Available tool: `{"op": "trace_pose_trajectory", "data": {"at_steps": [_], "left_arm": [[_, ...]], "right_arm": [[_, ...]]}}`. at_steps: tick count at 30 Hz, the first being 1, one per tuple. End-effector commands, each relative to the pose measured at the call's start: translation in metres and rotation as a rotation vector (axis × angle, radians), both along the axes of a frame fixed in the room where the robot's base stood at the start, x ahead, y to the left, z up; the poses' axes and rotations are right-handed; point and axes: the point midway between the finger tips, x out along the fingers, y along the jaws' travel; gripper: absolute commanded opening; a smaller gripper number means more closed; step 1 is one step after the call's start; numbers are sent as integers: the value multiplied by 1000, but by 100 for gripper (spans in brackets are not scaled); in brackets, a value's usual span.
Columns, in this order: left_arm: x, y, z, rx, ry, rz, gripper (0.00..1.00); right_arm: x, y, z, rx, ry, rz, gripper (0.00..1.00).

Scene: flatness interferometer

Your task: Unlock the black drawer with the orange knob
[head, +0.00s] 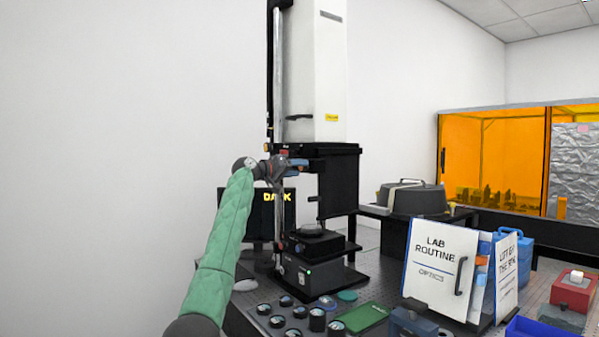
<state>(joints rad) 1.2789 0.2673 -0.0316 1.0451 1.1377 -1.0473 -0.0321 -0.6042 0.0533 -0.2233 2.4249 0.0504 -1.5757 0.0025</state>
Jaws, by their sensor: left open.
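The tall instrument has a white column (316,80) above a black housing (335,151), with an open bay below it. A small orange-red part (284,150) shows at the housing's left front, just behind my gripper; it may be the orange knob, but it is too small to be sure. I cannot clearly make out a drawer outline. My left gripper (297,163) is open at the housing's left front, its fingers pointing right. I see nothing held in it, and cannot tell whether it touches the housing. My right gripper is out of view.
A monitor (230,224) stands behind my left arm. Several dark round optics (296,334) and a green case (366,319) lie on the front table. A "LAB ROUTINE" board (438,262) stands at right. A dark lidded case (411,200) and an orange enclosure (490,155) are behind.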

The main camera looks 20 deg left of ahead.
Motion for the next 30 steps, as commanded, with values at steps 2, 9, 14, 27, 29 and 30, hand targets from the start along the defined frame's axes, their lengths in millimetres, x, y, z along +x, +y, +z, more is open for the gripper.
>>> {"op": "trace_pose_trajectory", "data": {"at_steps": [2, 9, 14, 27, 29, 30], "left_arm": [[-10, 9, -4, 2, -1, 2, 52], [-38, 30, -4, 2, 1, 1, 52], [-47, 38, -3, 0, 2, 0, 52], [-50, 39, -2, 1, 2, 0, 52], [-50, 39, -2, 1, 2, 0, 52], [-50, 39, -3, 4, 2, -2, 52]], "right_arm": [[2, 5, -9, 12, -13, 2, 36], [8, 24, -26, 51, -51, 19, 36], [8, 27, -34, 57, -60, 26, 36], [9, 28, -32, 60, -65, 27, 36], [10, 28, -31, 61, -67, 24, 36], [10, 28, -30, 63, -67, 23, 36]]}}
